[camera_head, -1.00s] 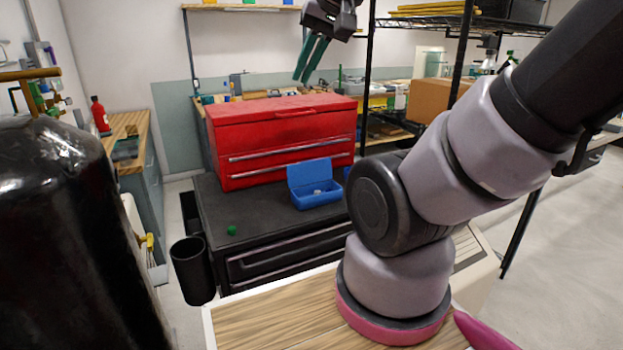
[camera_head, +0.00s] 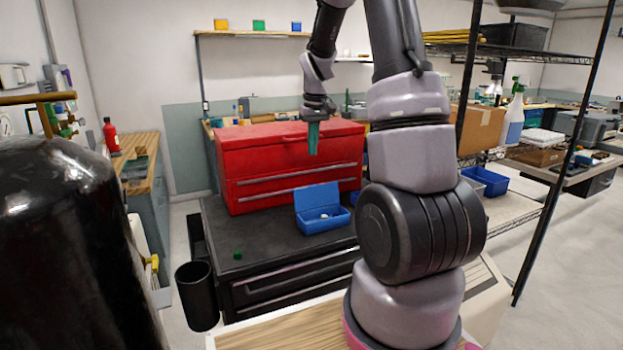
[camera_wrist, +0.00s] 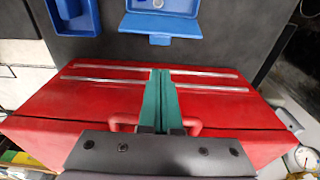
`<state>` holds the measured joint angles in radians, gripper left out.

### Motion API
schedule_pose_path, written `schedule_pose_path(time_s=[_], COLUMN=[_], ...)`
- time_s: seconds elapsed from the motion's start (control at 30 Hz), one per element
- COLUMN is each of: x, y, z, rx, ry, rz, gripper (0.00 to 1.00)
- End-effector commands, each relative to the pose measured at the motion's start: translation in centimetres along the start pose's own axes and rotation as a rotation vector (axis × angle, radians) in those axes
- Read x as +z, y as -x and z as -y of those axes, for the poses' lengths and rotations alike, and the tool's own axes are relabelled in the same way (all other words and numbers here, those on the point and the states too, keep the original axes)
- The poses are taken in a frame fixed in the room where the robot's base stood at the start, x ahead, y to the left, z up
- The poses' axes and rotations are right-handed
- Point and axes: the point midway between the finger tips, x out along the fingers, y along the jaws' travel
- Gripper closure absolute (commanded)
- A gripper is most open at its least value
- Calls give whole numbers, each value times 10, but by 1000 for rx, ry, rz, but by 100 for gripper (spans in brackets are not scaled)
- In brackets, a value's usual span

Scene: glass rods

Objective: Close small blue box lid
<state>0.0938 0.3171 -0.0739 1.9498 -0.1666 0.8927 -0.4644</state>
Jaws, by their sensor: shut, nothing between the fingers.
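The small blue box (camera_head: 322,223) stands on the black cabinet top, in front of the red toolbox. Its lid (camera_head: 316,196) is open and tilted up at the back, and a small pale item lies inside. In the wrist view the box (camera_wrist: 161,24) is at the top centre, with its lid (camera_wrist: 160,40) on the side nearer my gripper. My gripper (camera_head: 313,152) points down with its green fingers together and empty, in front of or over the red toolbox and above the box. The closed fingers also show in the wrist view (camera_wrist: 160,85).
The red toolbox (camera_head: 250,164) stands right behind the box. A small green object (camera_head: 238,254) lies at the front left of the black cabinet top (camera_head: 270,242). Another blue container (camera_wrist: 70,15) is at the wrist view's upper left. A black bin (camera_head: 197,296) stands left of the cabinet.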

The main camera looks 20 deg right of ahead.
Motion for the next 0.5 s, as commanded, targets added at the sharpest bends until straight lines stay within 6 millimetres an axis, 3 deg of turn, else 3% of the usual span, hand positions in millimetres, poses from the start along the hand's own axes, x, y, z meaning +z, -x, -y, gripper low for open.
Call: schedule_pose_path(time_s=[0.27,0.5], x=[-2,-1], y=[-29,-74], z=[-3,-3], rx=[3,2], ry=[11,10], rz=[14,16], gripper=[100,100])
